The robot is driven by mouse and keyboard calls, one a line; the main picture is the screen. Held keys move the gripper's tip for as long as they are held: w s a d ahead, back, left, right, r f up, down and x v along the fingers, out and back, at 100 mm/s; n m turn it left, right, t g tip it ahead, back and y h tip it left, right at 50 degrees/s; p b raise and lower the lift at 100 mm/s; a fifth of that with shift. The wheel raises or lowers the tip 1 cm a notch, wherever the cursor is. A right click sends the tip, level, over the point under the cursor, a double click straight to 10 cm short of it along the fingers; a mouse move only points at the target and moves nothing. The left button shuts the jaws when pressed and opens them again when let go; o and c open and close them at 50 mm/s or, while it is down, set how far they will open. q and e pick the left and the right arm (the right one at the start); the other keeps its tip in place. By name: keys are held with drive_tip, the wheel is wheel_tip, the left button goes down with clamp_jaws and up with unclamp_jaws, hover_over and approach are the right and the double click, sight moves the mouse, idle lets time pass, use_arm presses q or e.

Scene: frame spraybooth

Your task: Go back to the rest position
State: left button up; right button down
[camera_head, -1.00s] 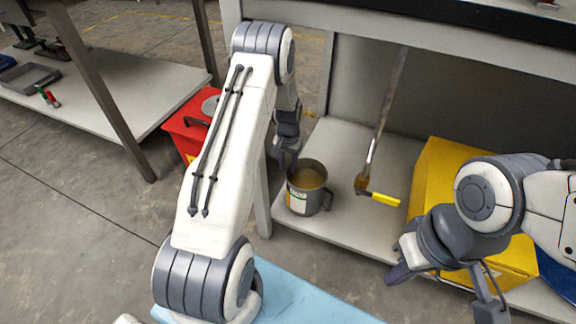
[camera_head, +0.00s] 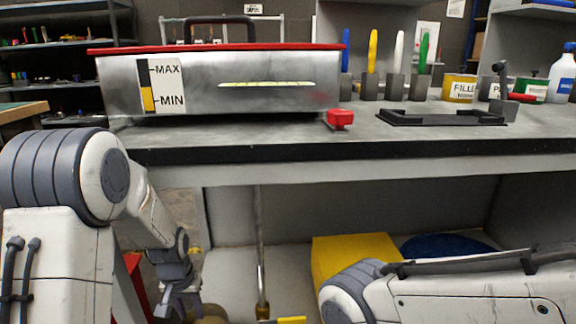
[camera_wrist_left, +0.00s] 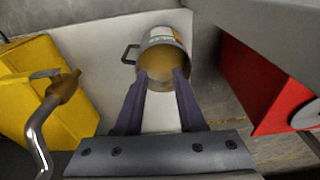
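My left gripper (camera_head: 180,306) points down at the lower left of the head view. My right arm comes in at the lower right of the head view.
A grey workbench (camera_head: 350,151) crosses the head view, with a red-rimmed metal tank (camera_head: 215,95), a black frame (camera_head: 440,117) and several cans on top. Below are a yellow box (camera_head: 350,250) and a metal pipe (camera_head: 260,245). A red container (camera_wrist_left: 262,85) is near the left gripper.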

use_arm(q)
drive_tip(key=s+d+r+m+g+h+p, duration=0.1)
drive_tip(key=s+d+r+m+p, duration=0.3)
drive_tip(key=s+d+r, duration=0.7)
drive_tip(key=s+d+r+m+p, duration=0.4)
drive_tip(key=s+d+r, duration=0.45)
drive_tip(key=s, duration=0.55)
wheel_tip(320, 180, up, 39)
drive_tip(key=p, duration=3.7)
drive_tip(key=shift+a+f+p, duration=0.2)
drive_tip(key=shift+a+p, duration=0.1)
drive_tip(key=shift+p, duration=0.1)
